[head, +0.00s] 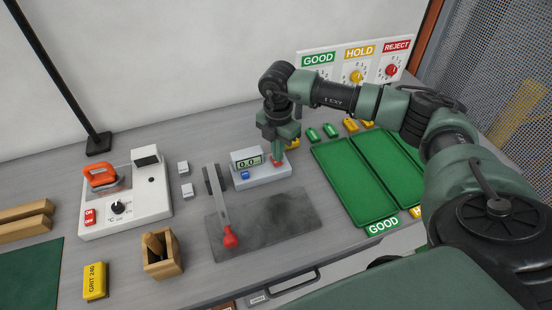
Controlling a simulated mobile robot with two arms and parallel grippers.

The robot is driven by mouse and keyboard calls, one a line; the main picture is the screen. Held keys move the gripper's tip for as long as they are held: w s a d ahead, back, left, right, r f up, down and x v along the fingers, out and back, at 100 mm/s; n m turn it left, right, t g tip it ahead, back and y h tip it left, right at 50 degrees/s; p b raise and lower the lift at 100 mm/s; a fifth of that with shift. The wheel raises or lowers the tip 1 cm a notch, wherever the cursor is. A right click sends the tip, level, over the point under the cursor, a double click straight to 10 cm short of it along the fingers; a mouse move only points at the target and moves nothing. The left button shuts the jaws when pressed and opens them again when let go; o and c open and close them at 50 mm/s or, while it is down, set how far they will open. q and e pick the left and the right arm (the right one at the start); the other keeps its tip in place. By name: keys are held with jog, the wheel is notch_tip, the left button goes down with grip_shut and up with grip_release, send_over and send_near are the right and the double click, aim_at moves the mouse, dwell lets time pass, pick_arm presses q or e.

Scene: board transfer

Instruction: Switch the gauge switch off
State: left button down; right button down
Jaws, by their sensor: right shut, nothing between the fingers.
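The gauge (263,178) is a light grey box at the middle of the bench. Its display (248,162) reads what looks like 0.0, and a blue button (245,175) sits at its front left. My right gripper (278,160) points down over the right end of the gauge, shut and empty. A small red part (277,164), probably the gauge switch, shows right at the fingertips. I cannot tell whether the fingers touch it or which way it is set. My left gripper is out of view.
Green trays (352,182) stand to the right, below a GOOD/HOLD/REJECT panel (357,60). A white station (125,200) and wooden holder (162,254) are at left.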

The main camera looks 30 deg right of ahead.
jog(key=shift+s+f+b, duration=0.1)
jog(key=shift+f+b, duration=0.45)
jog(key=shift+f, duration=0.2)
dwell(0.4)
jog(key=shift+r+p, duration=0.7)
jog(key=shift+r, duration=0.1)
jog(key=shift+r+p, duration=1.75)
jog(key=shift+r, duration=0.95)
jog(key=shift+f, duration=0.1)
